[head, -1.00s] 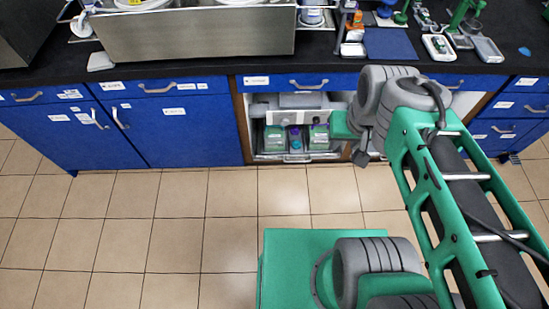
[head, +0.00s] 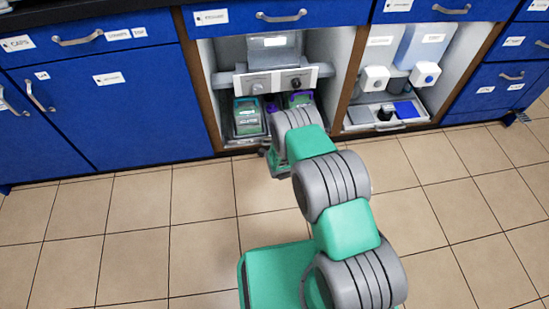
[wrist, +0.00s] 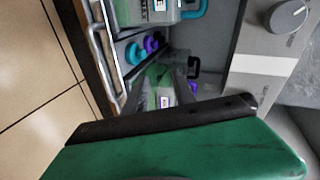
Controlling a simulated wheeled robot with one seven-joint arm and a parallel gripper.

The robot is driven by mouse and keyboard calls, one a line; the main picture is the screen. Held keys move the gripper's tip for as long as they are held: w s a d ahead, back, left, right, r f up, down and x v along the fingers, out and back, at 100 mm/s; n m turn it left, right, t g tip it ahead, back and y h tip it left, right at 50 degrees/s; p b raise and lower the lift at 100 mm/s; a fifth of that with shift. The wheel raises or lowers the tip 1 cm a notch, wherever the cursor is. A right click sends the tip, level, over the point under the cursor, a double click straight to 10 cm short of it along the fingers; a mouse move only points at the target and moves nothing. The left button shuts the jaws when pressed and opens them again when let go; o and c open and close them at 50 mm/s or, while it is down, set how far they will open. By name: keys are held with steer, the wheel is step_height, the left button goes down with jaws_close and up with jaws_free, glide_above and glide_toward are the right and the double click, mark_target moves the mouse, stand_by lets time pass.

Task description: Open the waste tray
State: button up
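In the head view, the left open bay holds a low tray with bottles (head: 248,117) under a grey control unit. The wrist view shows this tray's metal handle (wrist: 103,62) along its front edge, with teal- and purple-capped bottles behind it. I see no label reading "waste". My gripper (head: 277,162) is low in front of this bay, mostly hidden behind my own arm. In the wrist view a green body with a dark edge (wrist: 165,122) fills the bottom, close to the tray.
A second tray (head: 388,127) with a front handle sits in the right open bay, below two dispensers with taps. The grey control unit (head: 275,82) with knobs hangs above the left tray. Wooden posts edge both bays. The tiled floor (head: 150,230) in front is clear.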

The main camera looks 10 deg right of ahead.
steer(key=s+a+f+m+t+y+b, duration=0.1)
steer(key=s+a+f+b, duration=0.2)
steer(key=f, duration=0.8)
steer(key=b+x, duration=0.1)
steer(key=x, duration=0.1)
steer(key=b+x, duration=0.1)
steer(key=x, duration=0.1)
steer(key=d+b+x, duration=0.1)
steer(key=x, duration=0.1)
steer(key=shift+w+f, duration=0.1)
jaws_close()
stand_by(0.5)
